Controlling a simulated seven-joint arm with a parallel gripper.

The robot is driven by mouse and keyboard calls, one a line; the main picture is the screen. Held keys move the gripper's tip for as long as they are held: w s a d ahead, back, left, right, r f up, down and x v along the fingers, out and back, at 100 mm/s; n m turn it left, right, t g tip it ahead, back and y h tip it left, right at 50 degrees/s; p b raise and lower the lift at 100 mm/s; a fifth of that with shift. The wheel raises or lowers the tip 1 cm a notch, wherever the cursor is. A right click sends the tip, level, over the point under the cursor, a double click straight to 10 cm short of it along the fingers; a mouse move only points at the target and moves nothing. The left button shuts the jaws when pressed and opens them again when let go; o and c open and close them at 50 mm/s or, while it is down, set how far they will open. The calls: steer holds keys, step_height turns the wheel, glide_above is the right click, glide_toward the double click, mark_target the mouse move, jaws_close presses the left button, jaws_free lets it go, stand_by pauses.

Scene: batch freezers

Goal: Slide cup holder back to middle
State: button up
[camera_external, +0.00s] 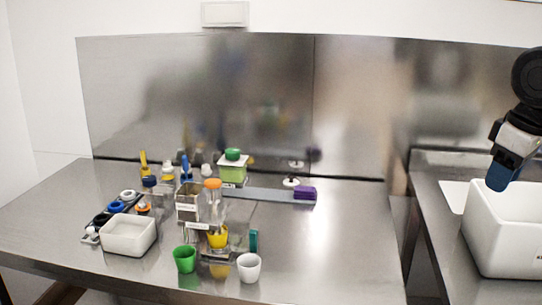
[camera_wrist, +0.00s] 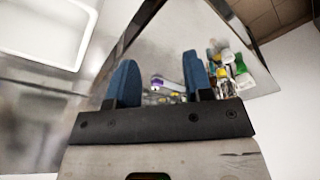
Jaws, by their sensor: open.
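My gripper (camera_external: 497,178) is at the far right, above the rim of a large white bin and far from the items on the steel table. In the wrist view its two blue fingers (camera_wrist: 160,68) are wide apart, with nothing between them. A yellow cup (camera_external: 217,238) sits low in a small stand under a clear, orange-topped dispenser (camera_external: 212,200). The stand looks like the cup holder, but its details are too small to be sure. A grey rail (camera_external: 256,195) with a purple block (camera_external: 305,193) at its right end lies behind it. The purple block also shows in the wrist view (camera_wrist: 157,83).
A green cup (camera_external: 184,260) and a white cup (camera_external: 249,267) stand in front of the dispenser. A white tub (camera_external: 128,236) is at left. The table's right part is clear. A gap separates it from the counter with the white bin (camera_external: 505,240).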

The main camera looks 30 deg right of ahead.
steer(key=w+a+n, duration=0.2)
steer(key=w+a, duration=0.2)
steer(key=w, duration=1)
steer(key=n+g, duration=0.2)
steer(key=n, duration=0.4)
glide_above(254, 228)
steer(key=f, duration=2.2)
steer(key=shift+d, duration=0.2)
steer(key=shift+w+a+f, duration=0.1)
steer(key=shift+w+a, duration=0.05)
steer(key=shift+f, duration=0.15)
steer(key=shift+f, duration=3.8)
jaws_close()
